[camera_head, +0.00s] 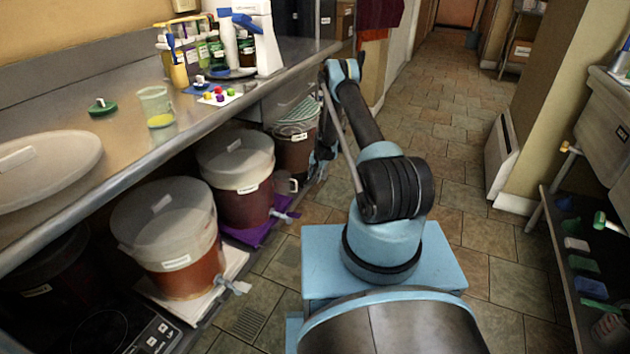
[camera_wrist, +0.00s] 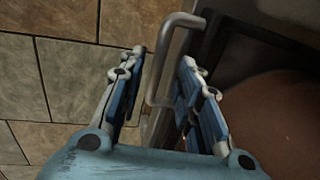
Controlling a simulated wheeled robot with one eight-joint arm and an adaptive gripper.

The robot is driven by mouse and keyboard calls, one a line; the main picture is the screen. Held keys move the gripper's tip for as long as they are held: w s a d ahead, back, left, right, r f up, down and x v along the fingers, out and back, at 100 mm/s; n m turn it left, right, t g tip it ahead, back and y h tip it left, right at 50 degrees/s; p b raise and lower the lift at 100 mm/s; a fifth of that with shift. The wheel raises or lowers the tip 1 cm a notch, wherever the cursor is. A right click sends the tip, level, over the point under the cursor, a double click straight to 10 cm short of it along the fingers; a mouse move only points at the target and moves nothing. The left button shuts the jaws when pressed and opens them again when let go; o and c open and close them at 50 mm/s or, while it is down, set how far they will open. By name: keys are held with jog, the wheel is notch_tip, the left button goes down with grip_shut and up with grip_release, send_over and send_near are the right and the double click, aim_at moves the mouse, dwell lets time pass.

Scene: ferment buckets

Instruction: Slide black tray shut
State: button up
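The black tray (camera_wrist: 222,42) shows in the wrist view as a dark edge at the upper right, with a round brown bucket base on it. A grey metal bar handle (camera_wrist: 160,62) stands out from the tray's left side. My gripper (camera_wrist: 163,72) is open, with a finger on either side of the handle. The handle lies nearer the right finger, and I cannot tell whether they touch. In the head view my gripper (camera_head: 325,140) is low beside the far bucket (camera_head: 294,148), partly hidden by my arm. The black tray cannot be made out clearly there.
Two nearer buckets (camera_head: 172,235) (camera_head: 238,180) with taps stand under the steel counter (camera_head: 110,150), on a white tray (camera_head: 238,262) and a purple tray (camera_head: 248,236). Tiled floor (camera_head: 440,130) is open to the right. A dark shelf (camera_head: 565,262) stands at the far right.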

notch_tip(320, 180, up, 11)
jog(key=d, duration=0.1)
jog(key=shift+s+d, duration=0.4)
jog(key=shift+s, duration=0.05)
